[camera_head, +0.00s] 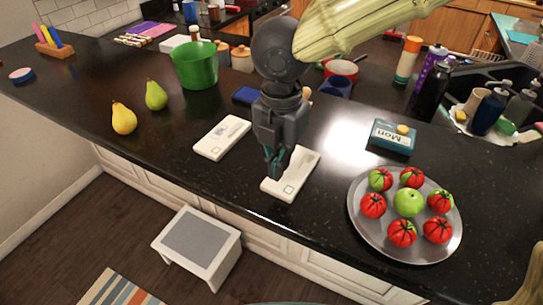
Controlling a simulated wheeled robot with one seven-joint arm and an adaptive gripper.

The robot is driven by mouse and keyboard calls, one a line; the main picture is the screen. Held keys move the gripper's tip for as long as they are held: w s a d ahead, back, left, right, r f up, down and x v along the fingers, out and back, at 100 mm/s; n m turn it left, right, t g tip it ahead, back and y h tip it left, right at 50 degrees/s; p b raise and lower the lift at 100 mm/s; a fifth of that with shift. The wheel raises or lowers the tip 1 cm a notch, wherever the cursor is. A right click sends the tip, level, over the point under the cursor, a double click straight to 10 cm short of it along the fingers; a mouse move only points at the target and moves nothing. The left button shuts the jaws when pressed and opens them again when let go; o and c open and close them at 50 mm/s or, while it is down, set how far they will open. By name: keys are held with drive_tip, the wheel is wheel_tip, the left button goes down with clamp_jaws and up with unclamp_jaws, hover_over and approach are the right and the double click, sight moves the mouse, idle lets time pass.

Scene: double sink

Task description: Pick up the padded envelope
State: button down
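Two flat, pale, rectangular packages lie on the dark counter, each with a small square mark. One package (222,137) lies to the left of my gripper. The other package (296,176) lies under my gripper, near the counter's front edge. Both look alike, and I cannot tell which is the padded envelope. My gripper (276,170) points down, its fingertips at the upper left part of the right package. The fingers hide part of that package. I cannot tell whether they touch it or how far apart they are.
A grey plate (370,232) of tomatoes and a green apple (408,202) stands to the right. A teal box (391,137) lies behind it. Two pears (124,118) and a green bucket (195,66) are to the left. A step stool (198,246) stands on the floor in front.

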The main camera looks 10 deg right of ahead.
drive_tip(key=shift+s, duration=0.1)
drive_tip(key=shift+c, duration=2.2)
unclamp_jaws()
